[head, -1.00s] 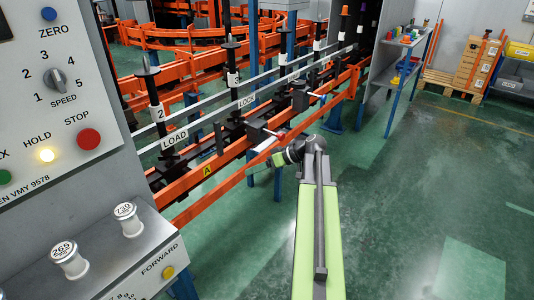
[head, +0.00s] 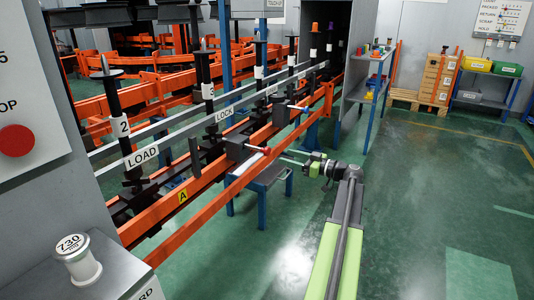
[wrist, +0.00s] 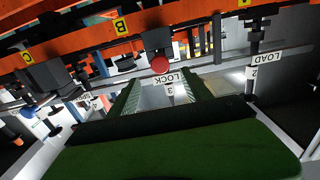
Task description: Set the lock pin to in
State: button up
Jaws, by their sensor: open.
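The lock pin shows as a red knob (head: 267,150) on a short rod from a dark block (head: 238,147) on the orange rail, near the LOCK label (head: 224,113). The knob stands out from the block; I cannot tell its exact set position. My gripper (head: 284,156) is open and empty, right of the knob, its fingers towards the rail. In the wrist view, upside down, the red knob (wrist: 160,65) appears beyond the gap between the dark green fingers (wrist: 170,88), slightly left of its middle. No contact is seen.
A second block with a blue-ended handle (head: 305,110) sits farther along the rail. A lower orange rail (head: 195,205) runs in front. A blue-legged stand (head: 262,180) is below. A grey console (head: 110,268) is at left. The green floor at right is clear.

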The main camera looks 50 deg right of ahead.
aim_at(269, 152)
jog(key=x, duration=1)
jog(key=shift+c, duration=0.3)
grip_shut()
dwell(0.7)
